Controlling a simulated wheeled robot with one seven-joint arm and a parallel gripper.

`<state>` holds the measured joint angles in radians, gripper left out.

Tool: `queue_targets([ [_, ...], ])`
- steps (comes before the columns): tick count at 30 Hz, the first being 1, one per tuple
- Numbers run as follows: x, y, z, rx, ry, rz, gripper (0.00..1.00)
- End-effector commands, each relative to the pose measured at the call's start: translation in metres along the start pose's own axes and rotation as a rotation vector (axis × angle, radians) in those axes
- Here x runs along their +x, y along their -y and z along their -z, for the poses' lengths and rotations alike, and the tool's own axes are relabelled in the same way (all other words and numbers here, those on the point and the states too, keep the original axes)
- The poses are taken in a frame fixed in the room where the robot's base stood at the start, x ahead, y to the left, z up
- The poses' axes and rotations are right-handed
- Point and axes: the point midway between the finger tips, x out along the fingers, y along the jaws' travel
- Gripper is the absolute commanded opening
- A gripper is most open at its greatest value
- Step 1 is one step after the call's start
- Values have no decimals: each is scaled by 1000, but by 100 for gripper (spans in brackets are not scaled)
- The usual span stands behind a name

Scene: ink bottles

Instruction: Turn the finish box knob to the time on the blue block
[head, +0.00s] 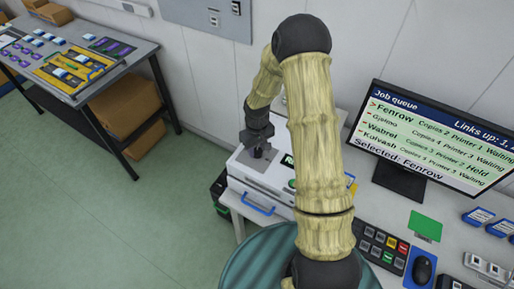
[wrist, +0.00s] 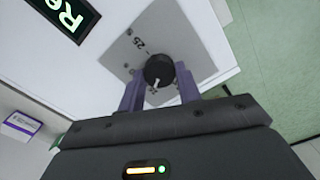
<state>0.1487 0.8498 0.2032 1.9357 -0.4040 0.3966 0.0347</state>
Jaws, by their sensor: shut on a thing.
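The finish box (head: 262,178) is a white box on the bench, with a grey knob plate and a dark display showing green-white letters, cut off as "Re" in the wrist view. The dark round knob (wrist: 159,70) sits on the grey plate (wrist: 124,53), which has a "25" mark. A pale pointer line shows on the knob's near side. My gripper (wrist: 160,78) has its two purple-grey fingers on either side of the knob, shut on it. In the head view my gripper (head: 257,137) is over the plate and hides the knob. Blue blocks (head: 478,215) lie at the right; their print is unreadable.
A monitor (head: 440,135) shows a job queue, with "Selected: Fenrow". A keypad (head: 383,247), a green card (head: 426,228) and a mouse (head: 421,270) are on the bench. A side table (head: 135,50) stands at the left. My arm covers the middle.

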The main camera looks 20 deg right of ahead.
Motion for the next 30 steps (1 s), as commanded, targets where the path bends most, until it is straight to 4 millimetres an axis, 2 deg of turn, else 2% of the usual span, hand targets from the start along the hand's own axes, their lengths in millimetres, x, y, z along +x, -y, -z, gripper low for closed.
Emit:
queue_targets([
  [5, -2, 0, 2, 0, -6, 0, 11],
  [6, -2, 0, 2, 0, -6, 0, 38],
  [9, -1, 0, 2, 1, -5, 0, 56],
  [20, -3, 0, 1, 2, -3, 0, 56],
  [25, -18, -1, 2, 3, -5, -1, 56],
  [30, -45, 0, 2, 2, -8, -2, 56],
])
